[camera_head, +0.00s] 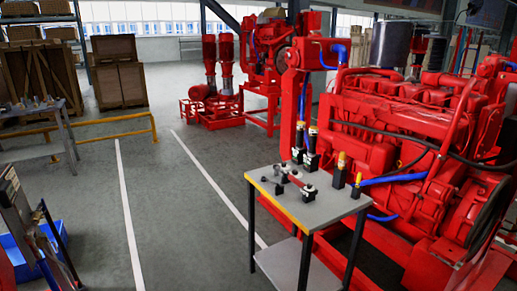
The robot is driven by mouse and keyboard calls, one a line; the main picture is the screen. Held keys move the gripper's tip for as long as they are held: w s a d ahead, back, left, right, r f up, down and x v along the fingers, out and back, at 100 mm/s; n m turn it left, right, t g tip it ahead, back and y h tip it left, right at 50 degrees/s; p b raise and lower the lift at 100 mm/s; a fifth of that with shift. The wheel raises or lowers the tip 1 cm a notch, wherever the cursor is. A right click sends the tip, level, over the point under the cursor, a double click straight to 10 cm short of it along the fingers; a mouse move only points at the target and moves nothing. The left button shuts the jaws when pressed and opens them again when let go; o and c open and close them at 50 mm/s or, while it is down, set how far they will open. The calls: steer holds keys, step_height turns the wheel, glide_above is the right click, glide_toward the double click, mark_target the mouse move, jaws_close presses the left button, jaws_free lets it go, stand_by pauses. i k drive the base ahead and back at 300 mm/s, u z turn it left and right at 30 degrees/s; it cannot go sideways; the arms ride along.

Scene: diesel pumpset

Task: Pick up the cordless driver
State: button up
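Several small tools stand and lie on a grey-topped table (329,209) in front of the red diesel engine. Two upright tools with dark bodies and yellow-orange tops, one (341,171) and another (357,186), stand near its right side. Two tall dark tools (311,150) stand at the back edge. A low dark and light device (309,193) and a few small dark pieces (279,185) lie toward the left and middle. They are too small to tell which is the cordless driver. My gripper is not in view.
The red engine (400,120) is close behind and right of the table. Open grey floor with white lines (190,190) lies to the left. A yellow rail (125,120), wooden crates (118,72), a workbench (40,110) and a blue bin (20,260) are farther left.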

mark_target(301, 127)
steer(key=u, duration=0.55)
steer(key=i, duration=0.55)
steer(key=u, duration=0.65)
steer(key=i, duration=0.75)
steer(key=u, duration=0.3)
steer(key=i, duration=1.6)
steer(key=z, duration=0.85)
steer(key=i, duration=1)
steer(key=z, duration=0.55)
